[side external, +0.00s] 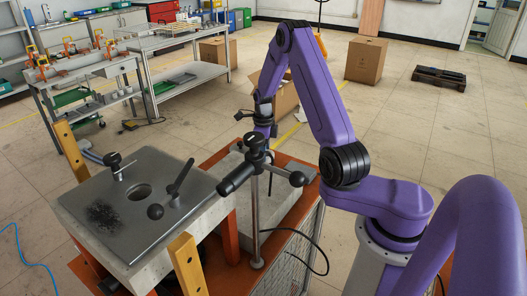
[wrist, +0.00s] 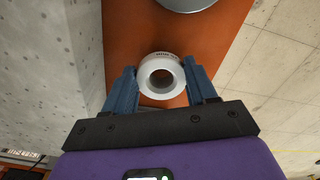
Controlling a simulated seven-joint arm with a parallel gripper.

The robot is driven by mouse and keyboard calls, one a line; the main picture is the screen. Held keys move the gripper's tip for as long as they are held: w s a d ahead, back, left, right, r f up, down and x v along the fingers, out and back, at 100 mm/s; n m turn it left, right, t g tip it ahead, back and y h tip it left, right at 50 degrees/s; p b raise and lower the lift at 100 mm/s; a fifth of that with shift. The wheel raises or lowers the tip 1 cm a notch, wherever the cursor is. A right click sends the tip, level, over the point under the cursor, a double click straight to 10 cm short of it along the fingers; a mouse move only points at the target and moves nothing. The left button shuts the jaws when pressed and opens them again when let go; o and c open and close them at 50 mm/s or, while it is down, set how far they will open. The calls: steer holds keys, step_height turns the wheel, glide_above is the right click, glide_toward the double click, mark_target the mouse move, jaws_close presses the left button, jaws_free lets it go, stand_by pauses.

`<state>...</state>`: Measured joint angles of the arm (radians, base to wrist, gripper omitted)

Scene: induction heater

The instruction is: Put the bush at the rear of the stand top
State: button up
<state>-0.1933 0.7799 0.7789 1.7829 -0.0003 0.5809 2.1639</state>
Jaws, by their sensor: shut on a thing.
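The bush (wrist: 146,80) is a short silver-white ring with a round hole, seen end-on in the wrist view. My gripper (wrist: 160,66) is shut on it, with one blue finger on each side. The bush stands out against an orange surface; I cannot tell its height above it. In the side view my wrist (side external: 264,108) is behind a black-knobbed post, and the fingers and bush are hidden there. A dark grey plate top (side external: 165,205) with a round hole lies at the left on a pale block with orange legs. I cannot tell for certain which top is the stand top.
The black-knobbed post (side external: 255,210) rises from the orange bench (side external: 285,240), close in front of my wrist. Black knobs and levers (side external: 155,211) stick up from the plate. A grey round thing (wrist: 185,4) shows beyond the bush; a pale grey wall (wrist: 45,70) is at left.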

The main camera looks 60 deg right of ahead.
steer(key=shift+f, duration=0.3)
steer(key=o, duration=1.1)
steer(key=shift+o, duration=0.2)
step_height(320, 180, up, 12)
steer(key=w+a+r+n, duration=0.1)
steer(key=a+r+n, duration=0.2)
steer(key=a+n, duration=0.8)
steer(key=s+a+r+n, duration=0.2)
steer(key=s+a+n, duration=0.5)
steer(key=a+n, duration=0.4)
steer(key=s+a+n, duration=0.2)
steer(key=s+n, duration=2)
steer(key=s, duration=0.1)
steer(key=shift+s+a+r, duration=0.25)
steer(key=shift+s+r, duration=0.05)
steer(key=shift+r, duration=0.1)
